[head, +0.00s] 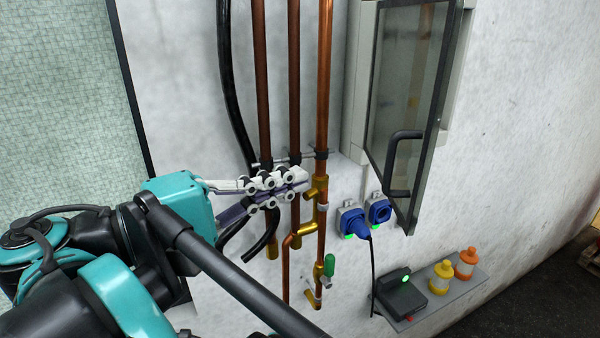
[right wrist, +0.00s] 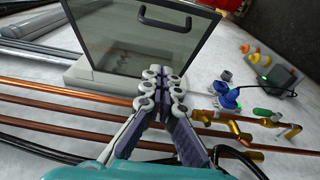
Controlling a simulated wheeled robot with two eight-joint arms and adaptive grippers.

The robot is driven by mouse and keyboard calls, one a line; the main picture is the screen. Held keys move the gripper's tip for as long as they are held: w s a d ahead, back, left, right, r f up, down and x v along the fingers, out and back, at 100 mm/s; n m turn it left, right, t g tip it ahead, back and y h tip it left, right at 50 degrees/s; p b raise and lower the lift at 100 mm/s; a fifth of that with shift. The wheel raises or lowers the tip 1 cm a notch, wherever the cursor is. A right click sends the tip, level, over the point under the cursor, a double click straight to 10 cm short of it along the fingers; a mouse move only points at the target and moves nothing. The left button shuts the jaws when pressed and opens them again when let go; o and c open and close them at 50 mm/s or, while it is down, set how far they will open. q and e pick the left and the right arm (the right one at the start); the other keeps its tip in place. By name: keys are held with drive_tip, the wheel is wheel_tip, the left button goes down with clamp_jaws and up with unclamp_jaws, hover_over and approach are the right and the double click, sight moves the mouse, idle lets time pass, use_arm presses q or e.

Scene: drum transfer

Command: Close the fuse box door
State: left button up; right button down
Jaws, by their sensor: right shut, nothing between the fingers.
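The fuse box (head: 362,80) is a light grey housing on the wall at the upper right of the head view. Its door (head: 408,90) is a clear pane in a dark frame with a black handle (head: 398,162), and it stands open, swung out from the housing. In the right wrist view, the door (right wrist: 130,35) rises ahead of the fingers, with its handle (right wrist: 165,20) near the top. My right gripper (head: 303,178) is shut and empty, in front of the copper pipes and left of the door, apart from the handle. My left gripper is not in view.
Vertical copper pipes (head: 293,80) and a black hose (head: 228,90) run down the wall by the gripper. Blue sockets (head: 352,222), one with a plugged cable, sit below the door. A shelf (head: 440,303) holds a black device (head: 400,292) and yellow and orange containers.

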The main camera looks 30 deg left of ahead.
drive_tip(key=w+d+p, duration=0.2)
drive_tip(key=w+d, duration=0.5)
drive_tip(key=shift+d, duration=0.25)
drive_tip(key=shift+w, duration=0.1)
